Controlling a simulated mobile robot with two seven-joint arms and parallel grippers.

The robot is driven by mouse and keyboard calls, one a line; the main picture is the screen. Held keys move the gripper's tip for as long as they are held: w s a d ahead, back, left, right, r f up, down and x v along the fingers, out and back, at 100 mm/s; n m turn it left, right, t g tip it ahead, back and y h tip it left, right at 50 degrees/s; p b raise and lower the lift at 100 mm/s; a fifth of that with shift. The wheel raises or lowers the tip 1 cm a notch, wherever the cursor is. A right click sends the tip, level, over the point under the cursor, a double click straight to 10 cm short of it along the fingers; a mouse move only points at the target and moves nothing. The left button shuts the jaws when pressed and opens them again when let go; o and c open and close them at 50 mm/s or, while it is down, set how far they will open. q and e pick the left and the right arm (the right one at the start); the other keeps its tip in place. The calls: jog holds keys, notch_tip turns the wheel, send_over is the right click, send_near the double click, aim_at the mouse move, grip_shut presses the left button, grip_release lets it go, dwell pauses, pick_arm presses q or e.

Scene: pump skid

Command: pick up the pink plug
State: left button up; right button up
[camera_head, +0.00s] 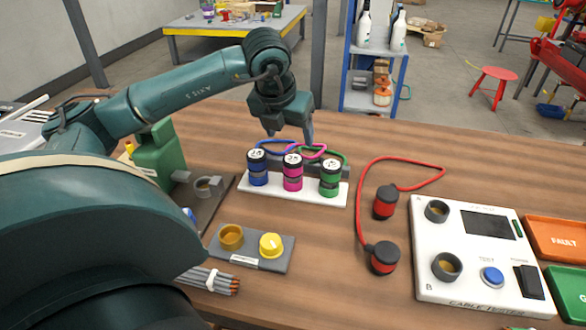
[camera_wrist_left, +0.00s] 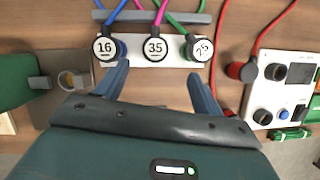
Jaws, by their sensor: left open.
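The pink plug (camera_head: 292,172) stands upright on a white strip (camera_head: 327,198), with a black cap marked 35 and a pink cable. It is between the blue plug (camera_head: 258,168), marked 16, and the green plug (camera_head: 330,180), marked 25. My left gripper (camera_head: 290,130) is open and empty, above the plug row and apart from it. In the left wrist view the pink plug (camera_wrist_left: 155,48) shows centred just past the gap between the open fingers (camera_wrist_left: 159,75). My right gripper is not in view.
A red cable with two red-black plugs (camera_head: 384,257) lies right of the row, beside the white cable tester (camera_head: 478,258). A grey block with a yellow knob (camera_head: 271,245) sits in front. A green block (camera_head: 158,160) stands left.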

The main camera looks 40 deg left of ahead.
aim_at(293, 159)
pick_arm(q)
jog(key=x, duration=0.7)
jog(key=shift+f, duration=0.2)
jog(key=shift+s+a+p+x, duration=0.1)
jog(key=shift+a+p+x, duration=0.05)
jog(key=shift+x, duration=0.75)
jog(key=shift+s+a+p+x, duration=0.1)
jog(key=shift+a+p+x, duration=0.05)
jog(key=shift+x, duration=0.75)
jog(key=shift+a+p+x, duration=0.1)
jog(key=shift+p+x, duration=0.05)
jog(key=shift+x, duration=0.75)
jog(key=shift+c, duration=0.3)
jog(key=c, duration=1.1)
notch_tip(293, 159, up, 10)
